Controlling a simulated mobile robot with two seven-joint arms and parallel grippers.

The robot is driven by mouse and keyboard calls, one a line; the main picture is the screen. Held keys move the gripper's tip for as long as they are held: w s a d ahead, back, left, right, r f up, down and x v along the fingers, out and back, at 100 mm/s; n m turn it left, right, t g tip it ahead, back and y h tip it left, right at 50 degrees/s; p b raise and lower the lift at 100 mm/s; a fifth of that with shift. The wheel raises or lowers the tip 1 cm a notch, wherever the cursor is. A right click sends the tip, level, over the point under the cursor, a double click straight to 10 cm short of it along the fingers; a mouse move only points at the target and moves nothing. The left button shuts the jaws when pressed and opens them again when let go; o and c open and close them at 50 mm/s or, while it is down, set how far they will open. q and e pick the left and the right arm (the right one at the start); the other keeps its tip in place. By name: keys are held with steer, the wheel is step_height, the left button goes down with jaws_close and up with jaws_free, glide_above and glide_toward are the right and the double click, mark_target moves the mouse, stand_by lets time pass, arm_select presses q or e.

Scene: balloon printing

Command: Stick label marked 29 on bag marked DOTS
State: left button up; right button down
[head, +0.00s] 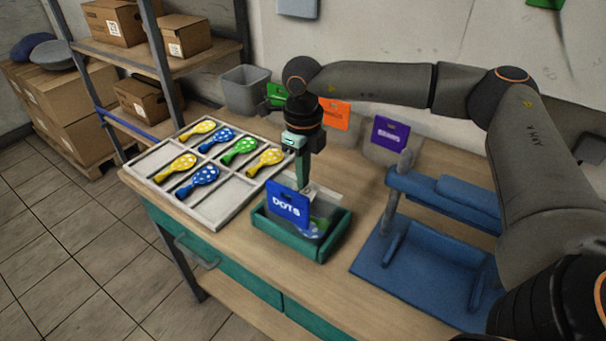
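The bag marked DOTS (288,205) has a blue header card and stands tilted in a small green tray (283,246). A clear lower part with blue and green balloon shapes (315,228) shows beside the card. My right gripper (303,186) points down just behind the card's top edge. Its fingertips are partly hidden by the card, so I cannot tell whether they are open or shut. A small whitish piece (323,195) lies right beside the fingertips; no number is readable on it. My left gripper is out of view.
A divided white tray (222,210) holds several dotted balloons at left. A blue press-like stand (420,262) is at right. Orange (335,113) and purple (389,133) header cards stand behind, with a grey bin (244,90). A shelf with boxes is at back left.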

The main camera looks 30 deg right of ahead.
steer(key=shift+s+f+b, duration=0.1)
steer(key=shift+f+b, duration=0.55)
steer(key=shift+f, duration=0.35)
stand_by(1.2)
steer(key=shift+r, duration=0.1)
steer(key=shift+r+p, duration=2.55)
steer(key=shift+r, duration=0.95)
steer(key=shift+f, duration=0.1)
